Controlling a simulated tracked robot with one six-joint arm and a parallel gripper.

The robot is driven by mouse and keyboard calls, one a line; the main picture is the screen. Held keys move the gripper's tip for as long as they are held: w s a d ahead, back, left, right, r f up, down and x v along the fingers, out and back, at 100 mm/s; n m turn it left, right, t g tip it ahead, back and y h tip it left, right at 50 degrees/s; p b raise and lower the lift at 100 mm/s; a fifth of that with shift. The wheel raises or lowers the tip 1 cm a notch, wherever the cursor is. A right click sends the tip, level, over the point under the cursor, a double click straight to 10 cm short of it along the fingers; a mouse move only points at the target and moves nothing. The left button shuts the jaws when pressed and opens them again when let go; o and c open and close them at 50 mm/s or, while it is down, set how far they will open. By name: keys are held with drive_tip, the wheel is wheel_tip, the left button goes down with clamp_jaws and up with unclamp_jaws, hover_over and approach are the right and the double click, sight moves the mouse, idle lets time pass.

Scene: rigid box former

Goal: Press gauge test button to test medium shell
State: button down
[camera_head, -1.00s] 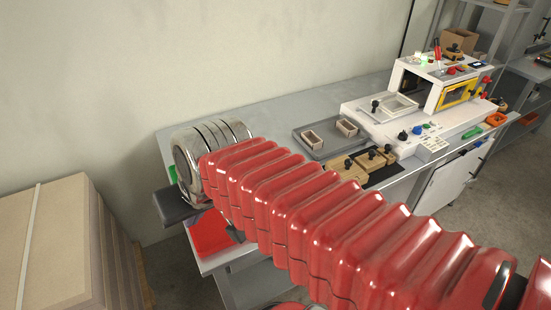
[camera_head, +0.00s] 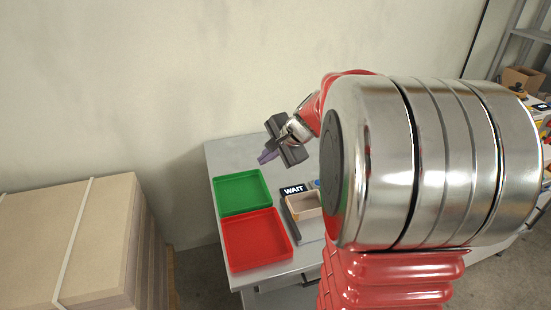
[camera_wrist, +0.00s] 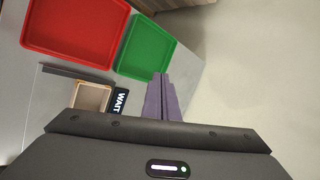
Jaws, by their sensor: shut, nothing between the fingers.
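The gauge's display (camera_head: 293,189) reads WAIT in the head view; it also shows in the wrist view (camera_wrist: 119,102). A tan open box shell (camera_head: 304,204) sits at the gauge just below the display; it also shows in the wrist view (camera_wrist: 91,97). A small blue part (camera_head: 317,183) shows beside the display, partly hidden by my arm; I cannot tell if it is the test button. My gripper (camera_head: 264,158) is shut and empty, above the bench behind the gauge. Its purple fingers (camera_wrist: 162,80) point toward the green tray's edge in the wrist view.
A green tray (camera_head: 241,192) and a red tray (camera_head: 256,240) lie empty on the grey bench (camera_head: 221,153), left of the gauge. A stack of boards (camera_head: 68,240) stands at the left. The wall is close behind the bench. My arm hides much of the right side.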

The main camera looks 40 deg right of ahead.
drive_tip(key=d+f+m+h, duration=0.1)
drive_tip(key=d+f+m, duration=0.4)
drive_tip(key=d, duration=0.7)
drive_tip(key=d+f+m+t+h, duration=0.1)
drive_tip(key=d+f+m, duration=0.4)
drive_tip(key=d, duration=0.7)
drive_tip(key=shift+w+d+m+t+h, duration=0.2)
drive_tip(key=shift+m+t+h, duration=0.1)
drive_tip(key=shift+f, duration=0.1)
drive_tip(key=shift+f, duration=4.3)
drive_tip(key=shift+f, duration=0.8)
drive_tip(key=shift+r, duration=0.85)
drive_tip(key=shift+r, duration=0.15)
